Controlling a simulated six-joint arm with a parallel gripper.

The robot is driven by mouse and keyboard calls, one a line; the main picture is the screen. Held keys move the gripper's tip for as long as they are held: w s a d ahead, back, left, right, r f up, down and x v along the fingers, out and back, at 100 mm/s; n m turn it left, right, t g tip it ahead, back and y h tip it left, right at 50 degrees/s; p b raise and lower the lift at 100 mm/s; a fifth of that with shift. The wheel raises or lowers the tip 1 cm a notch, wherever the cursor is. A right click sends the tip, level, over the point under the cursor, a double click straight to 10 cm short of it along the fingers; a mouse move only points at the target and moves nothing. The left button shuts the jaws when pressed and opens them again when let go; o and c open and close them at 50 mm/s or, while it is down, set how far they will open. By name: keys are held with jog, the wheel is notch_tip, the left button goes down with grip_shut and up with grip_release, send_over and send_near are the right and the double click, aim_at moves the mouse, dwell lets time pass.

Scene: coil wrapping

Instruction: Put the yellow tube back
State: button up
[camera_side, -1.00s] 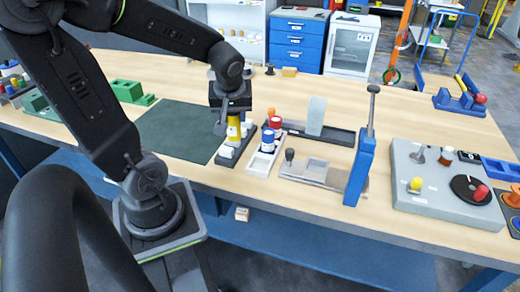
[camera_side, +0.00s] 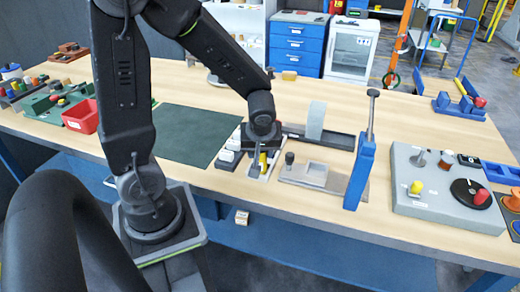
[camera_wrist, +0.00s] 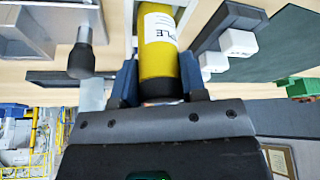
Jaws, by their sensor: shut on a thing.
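The yellow tube (camera_wrist: 162,50) with a white printed label is between the two blue-grey fingers of my gripper (camera_wrist: 158,75) in the wrist view. My gripper is shut on it. In the side view my gripper (camera_side: 260,166) points down over the white tray (camera_side: 243,177), and a strip of the yellow tube (camera_side: 263,159) shows at its fingers. The arm hides most of the white tray and any tubes in it. I cannot tell whether the tube touches the tray.
A dark rack with white blocks (camera_side: 228,157) stands just left of my gripper. A grey fixture with a dark knob (camera_side: 303,173) and a blue lever post (camera_side: 360,170) stand to the right. The dark green mat (camera_side: 185,135) at left is clear.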

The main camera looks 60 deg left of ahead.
jog(key=shift+f, duration=0.1)
jog(key=o, duration=0.9)
jog(key=shift+o, duration=0.2)
jog(key=shift+r, duration=0.3)
jog(key=v, duration=1.2)
jog(key=s+d+r+m+t+h, duration=0.3)
jog(key=s+d+m, duration=0.4)
jog(key=m, duration=0.6)
jog(key=shift+r+t+h, duration=0.4)
jog(key=shift+r+h, duration=0.1)
jog(key=shift+r, duration=0.1)
jog(key=shift+w, duration=0.1)
